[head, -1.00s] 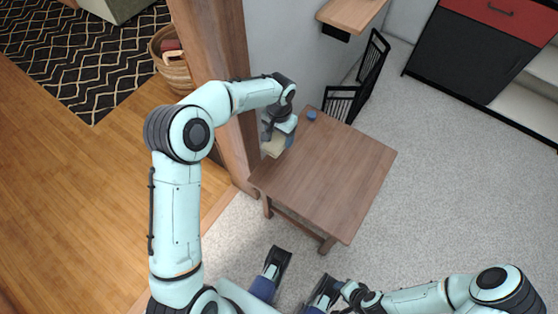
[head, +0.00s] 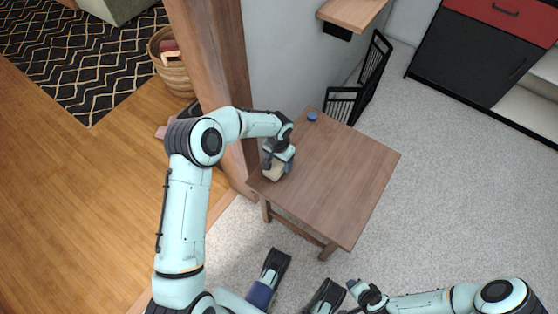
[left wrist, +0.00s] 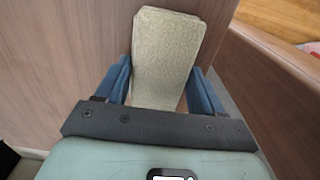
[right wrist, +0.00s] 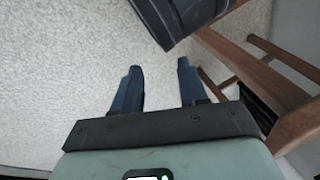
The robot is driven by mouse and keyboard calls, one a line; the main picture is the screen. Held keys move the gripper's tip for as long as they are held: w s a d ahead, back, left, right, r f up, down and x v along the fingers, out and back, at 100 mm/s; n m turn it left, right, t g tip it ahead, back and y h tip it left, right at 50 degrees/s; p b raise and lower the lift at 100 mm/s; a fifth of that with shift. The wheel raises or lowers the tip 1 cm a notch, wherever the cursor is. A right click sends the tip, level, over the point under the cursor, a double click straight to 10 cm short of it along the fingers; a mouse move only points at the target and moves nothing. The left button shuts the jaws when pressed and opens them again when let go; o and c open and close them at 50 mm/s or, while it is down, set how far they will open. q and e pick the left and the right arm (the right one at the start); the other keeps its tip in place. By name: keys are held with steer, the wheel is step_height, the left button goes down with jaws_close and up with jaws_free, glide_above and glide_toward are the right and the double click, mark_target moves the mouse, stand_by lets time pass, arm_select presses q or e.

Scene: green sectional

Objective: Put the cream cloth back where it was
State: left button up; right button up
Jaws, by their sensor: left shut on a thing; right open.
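The cream cloth (left wrist: 165,55) is a folded, textured pale piece between the blue fingers of my left gripper (left wrist: 163,88) in the left wrist view. The fingers are shut on it. In the head view, the cloth (head: 272,171) shows below my left gripper (head: 277,164), over the near left edge of the brown wooden table (head: 335,180). I cannot tell whether the cloth touches the tabletop. My right gripper (right wrist: 160,88) is open and empty above the pale floor, near the table legs in the right wrist view.
A small blue object (head: 311,116) sits at the table's far corner. A wooden post (head: 215,60) and grey wall stand beside the table's left side. A black rack (head: 365,75) stands behind it. A woven basket (head: 172,75) is at left. Most of the tabletop is clear.

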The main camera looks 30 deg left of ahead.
arm_select(q)
steer(key=shift+r, duration=0.1)
steer(key=o, duration=0.9)
steer(key=shift+o, duration=0.2)
arm_select(e)
steer(key=shift+w, duration=0.1)
arm_select(q)
steer(key=shift+r, duration=0.1)
step_height(320, 180, up, 12)
steer(key=p, duration=0.2)
arm_select(e)
steer(key=shift+g+y, duration=0.4)
steer(key=shift+g, duration=0.2)
steer(key=s+r, duration=0.1)
steer(key=s+a+r, duration=0.1)
steer(key=s+a, duration=0.1)
steer(key=s, duration=0.1)
steer(key=shift+s+r, duration=0.1)
steer(key=shift+r, duration=0.3)
